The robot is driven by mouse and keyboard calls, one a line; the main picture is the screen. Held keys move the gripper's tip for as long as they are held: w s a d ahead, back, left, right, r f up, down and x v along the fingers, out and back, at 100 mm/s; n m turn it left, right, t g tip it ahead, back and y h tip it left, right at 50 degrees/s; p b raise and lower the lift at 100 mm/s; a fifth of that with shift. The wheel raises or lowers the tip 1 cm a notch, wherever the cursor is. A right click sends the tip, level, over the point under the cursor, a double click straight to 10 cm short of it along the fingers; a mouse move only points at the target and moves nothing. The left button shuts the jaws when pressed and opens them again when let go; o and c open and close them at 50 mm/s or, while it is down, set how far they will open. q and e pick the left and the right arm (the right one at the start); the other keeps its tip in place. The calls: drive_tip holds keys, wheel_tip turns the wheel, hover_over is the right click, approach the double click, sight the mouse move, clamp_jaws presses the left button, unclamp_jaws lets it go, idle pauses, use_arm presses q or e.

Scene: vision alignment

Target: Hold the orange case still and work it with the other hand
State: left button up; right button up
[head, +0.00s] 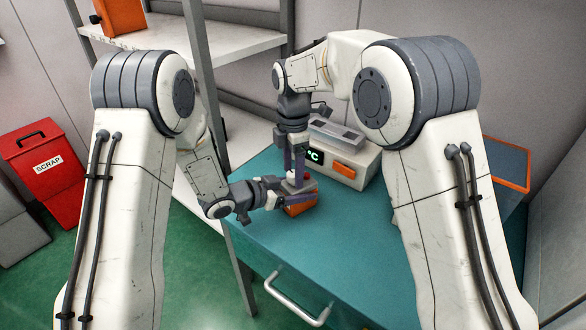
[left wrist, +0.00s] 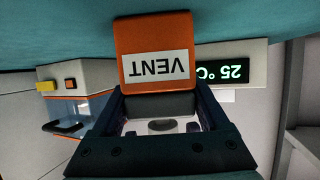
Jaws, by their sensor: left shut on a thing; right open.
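The small orange case (head: 301,209) is on the teal table near its left edge. In the left wrist view the case (left wrist: 155,32) shows a white VENT label, upside down in the picture. My left gripper (head: 287,199) comes in from the left and is shut on the case, its fingers on either side. My right gripper (head: 297,174) points down from above, open, with its fingertips at the top of the case. Something red shows by those fingertips. The arms hide part of the case, so I cannot tell whether the right fingers touch it.
A pale instrument (head: 360,160) with a green °C display and an orange button stands just behind the case. A red SCRAP bin (head: 45,170) is on the floor at left. Shelves (head: 230,45) rise behind the table's left side. The table's front area (head: 320,250) is clear.

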clamp_jaws()
drive_tip(key=shift+m, duration=0.3)
drive_tip(key=m, duration=0.8)
drive_tip(key=shift+m, duration=0.3)
drive_tip(key=m, duration=0.4)
drive_tip(key=shift+w, duration=0.1)
drive_tip(key=m, duration=0.4)
drive_tip(key=shift+r, duration=0.1)
drive_tip(key=shift+m, duration=0.5)
